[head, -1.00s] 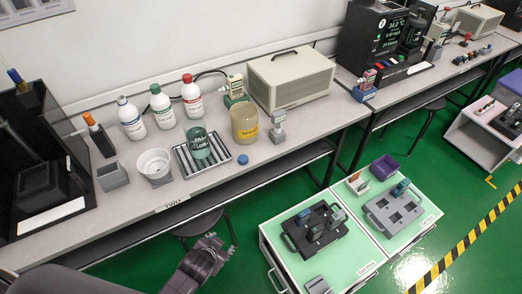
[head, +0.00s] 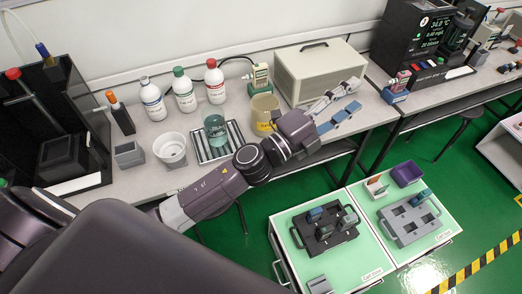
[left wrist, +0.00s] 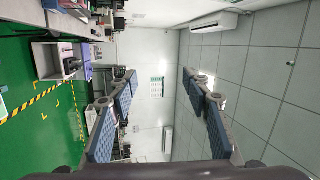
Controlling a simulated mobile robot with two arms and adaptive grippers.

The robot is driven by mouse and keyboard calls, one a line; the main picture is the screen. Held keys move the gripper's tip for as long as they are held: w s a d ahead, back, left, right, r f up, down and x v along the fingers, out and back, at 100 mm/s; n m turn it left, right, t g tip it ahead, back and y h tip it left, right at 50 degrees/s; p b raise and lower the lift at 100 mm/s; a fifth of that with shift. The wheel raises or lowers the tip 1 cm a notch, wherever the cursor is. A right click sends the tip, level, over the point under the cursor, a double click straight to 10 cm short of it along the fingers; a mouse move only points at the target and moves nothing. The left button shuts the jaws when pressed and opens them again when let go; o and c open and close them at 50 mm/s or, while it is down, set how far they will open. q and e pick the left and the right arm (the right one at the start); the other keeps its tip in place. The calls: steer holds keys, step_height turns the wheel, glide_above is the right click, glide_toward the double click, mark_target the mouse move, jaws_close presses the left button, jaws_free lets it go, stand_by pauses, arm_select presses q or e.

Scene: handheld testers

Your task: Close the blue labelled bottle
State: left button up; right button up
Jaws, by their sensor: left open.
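The blue labelled bottle (head: 153,103) stands upright on the bench, leftmost of three white bottles. No coloured cap shows on its top, unlike the green-topped bottle (head: 185,96) and the red-topped bottle (head: 216,87). My left gripper (head: 354,98) is open and empty, out over the bench in front of the beige box, well to the right of the bottle. In the left wrist view its two blue-padded fingers (left wrist: 160,85) are apart with only the room between them. The small blue cap seen earlier on the bench is hidden behind my left arm. My right gripper is not in view.
A white cup (head: 170,149), a grey holder (head: 129,154) and a ribbed tray (head: 235,140) with a green beaker (head: 215,128) stand before the bottles. A yellowish jar (head: 263,108) and a beige box (head: 320,68) are at right. Carts (head: 290,218) stand below the bench.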

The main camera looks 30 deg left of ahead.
arm_select(q)
steer(key=s+d+m+g+h, duration=0.2)
steer(key=d+m+g+h, duration=0.35)
steer(key=m, duration=0.35)
steer(key=s+d+f+m+g+y, duration=0.2)
steer(key=s+f+m+g+y, duration=0.2)
steer(key=f+m+g, duration=0.7)
steer(key=w+a+f+m+y, duration=0.25)
steer(key=a+f+y, duration=0.5)
steer(key=a, duration=0.55)
steer(key=a+y, duration=0.1)
steer(key=a, duration=0.4)
steer(key=a+y, duration=0.2)
steer(key=a, duration=0.3)
steer(key=w+a+m+g+y, duration=0.1)
steer(key=a+y, duration=0.1)
steer(key=a, duration=0.3)
steer(key=shift+a+f, duration=0.1)
steer(key=shift+a, duration=0.6)
